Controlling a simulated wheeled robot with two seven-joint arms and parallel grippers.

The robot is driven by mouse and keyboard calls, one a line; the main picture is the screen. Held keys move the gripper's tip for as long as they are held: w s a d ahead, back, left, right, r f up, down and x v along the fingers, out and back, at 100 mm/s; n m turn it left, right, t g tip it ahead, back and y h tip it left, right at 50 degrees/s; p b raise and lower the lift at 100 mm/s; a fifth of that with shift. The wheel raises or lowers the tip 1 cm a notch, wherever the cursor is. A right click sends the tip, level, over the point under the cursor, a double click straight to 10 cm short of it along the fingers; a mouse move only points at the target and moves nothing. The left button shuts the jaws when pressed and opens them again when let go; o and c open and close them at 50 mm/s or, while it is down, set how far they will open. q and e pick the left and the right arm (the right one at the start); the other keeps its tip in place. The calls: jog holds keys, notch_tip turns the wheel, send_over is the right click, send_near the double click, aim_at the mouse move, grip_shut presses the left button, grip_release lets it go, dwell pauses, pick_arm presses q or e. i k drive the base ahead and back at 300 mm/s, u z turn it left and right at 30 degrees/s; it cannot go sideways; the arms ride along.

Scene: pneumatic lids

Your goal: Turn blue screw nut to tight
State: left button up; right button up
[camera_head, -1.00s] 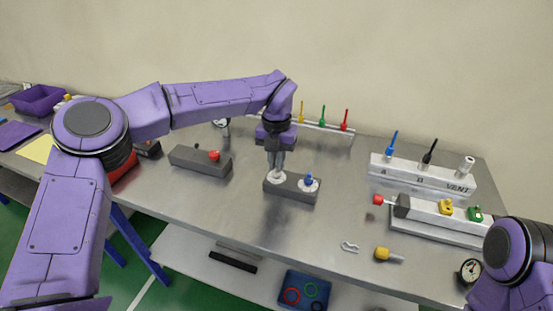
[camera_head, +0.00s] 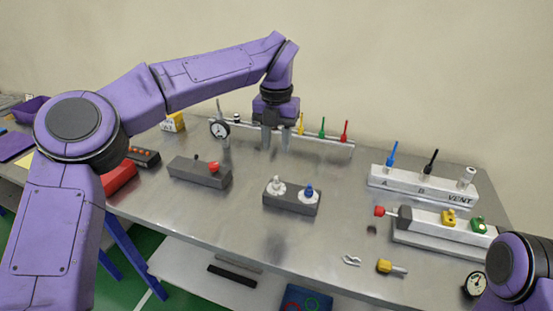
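The blue screw nut (camera_head: 309,191) sits on a white round base at the right end of a dark grey block (camera_head: 291,203) in the middle of the table. A white nut (camera_head: 276,186) stands on a similar base at the block's left end. My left gripper (camera_head: 277,146) points down above and behind the block. Its two fingers are apart with nothing between them, clear of both nuts. My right arm shows at the lower right edge, but its gripper is out of the picture.
A dark block with a red knob (camera_head: 214,167) lies left of the nut block. White valve blocks (camera_head: 420,185) are at right. A yellow-headed piece (camera_head: 385,266) lies near the front edge.

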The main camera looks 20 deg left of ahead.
aim_at(310, 195)
jog(key=k, duration=1)
